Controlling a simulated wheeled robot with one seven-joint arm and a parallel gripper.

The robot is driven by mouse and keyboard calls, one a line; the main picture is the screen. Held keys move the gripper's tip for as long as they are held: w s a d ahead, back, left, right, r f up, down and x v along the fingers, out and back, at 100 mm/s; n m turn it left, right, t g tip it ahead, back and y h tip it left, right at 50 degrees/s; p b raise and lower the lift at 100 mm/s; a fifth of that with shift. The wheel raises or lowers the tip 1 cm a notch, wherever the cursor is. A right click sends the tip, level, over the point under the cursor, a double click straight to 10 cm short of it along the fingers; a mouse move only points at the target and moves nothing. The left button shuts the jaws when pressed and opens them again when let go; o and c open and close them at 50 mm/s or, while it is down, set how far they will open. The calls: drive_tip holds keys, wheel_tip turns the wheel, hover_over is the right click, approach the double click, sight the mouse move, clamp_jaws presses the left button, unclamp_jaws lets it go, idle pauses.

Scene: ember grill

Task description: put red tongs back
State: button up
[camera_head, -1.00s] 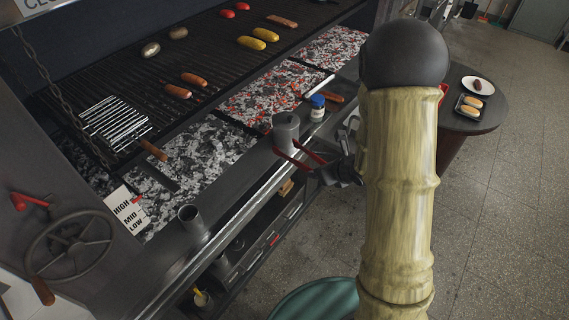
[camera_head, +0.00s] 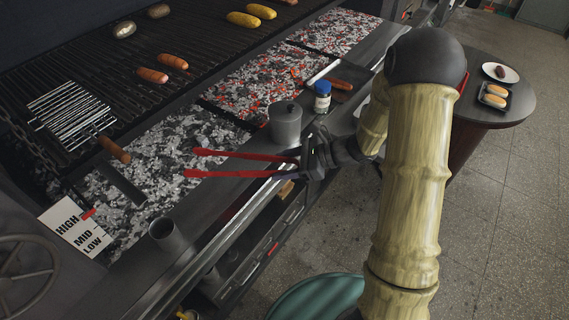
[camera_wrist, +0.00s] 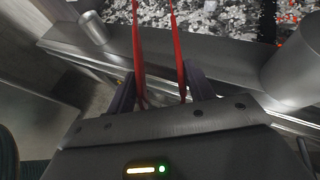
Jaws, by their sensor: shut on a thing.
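The red tongs (camera_head: 236,174) are held by my gripper (camera_head: 303,160), which is shut on their rear end. Their two long arms point left in the head view, above the front ledge and the edge of the coals. In the wrist view the tongs (camera_wrist: 177,50) reach up and away from between the fingers of my gripper (camera_wrist: 160,92). An empty metal cup (camera_head: 168,236) stands on the front ledge, left of and nearer than the tong tips. It also shows at the upper left of the wrist view (camera_wrist: 94,28).
A lidded metal pot (camera_head: 285,126) stands on the ledge close behind my gripper. A blue-capped jar (camera_head: 322,98) is beside it. Sausages (camera_head: 152,75) and a wire basket (camera_head: 70,115) lie on the grill. A round side table (camera_head: 520,108) stands at right.

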drive_tip(key=shift+f, duration=0.15)
wheel_tip(320, 180, down, 9)
drive_tip(key=b, duration=0.7)
drive_tip(key=shift+f, duration=0.15)
drive_tip(key=shift+c, duration=0.3)
drive_tip(key=o, duration=0.8)
drive_tip(key=shift+c, duration=0.2)
drive_tip(key=v, duration=1.7)
drive_tip(key=shift+d, duration=0.25)
